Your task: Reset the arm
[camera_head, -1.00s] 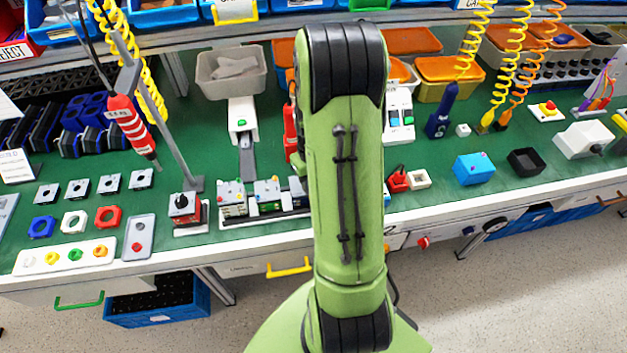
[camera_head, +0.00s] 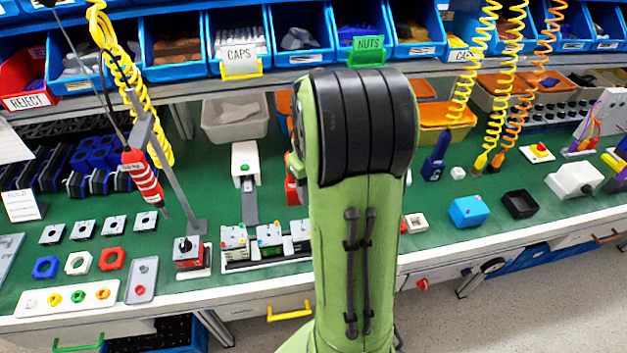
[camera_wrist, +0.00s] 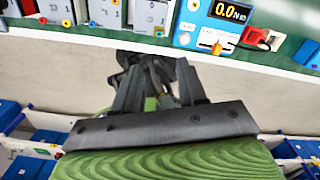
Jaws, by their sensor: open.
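My green arm (camera_head: 362,235) stands upright in the middle of the head view, in front of the workbench, and hides part of it. My gripper is hidden in the head view. In the wrist view my gripper (camera_wrist: 158,78) is open, its two dark fingers apart, with no object seen held. It is over the pale floor, off the bench edge. A small box with a black rotary knob (camera_head: 187,252) sits at the bench front, left of my arm.
Blue bins (camera_head: 298,38) line the shelf behind. A red screwdriver (camera_head: 142,175) hangs at left. A meter reading 0.0 (camera_wrist: 228,14) shows on the bench.

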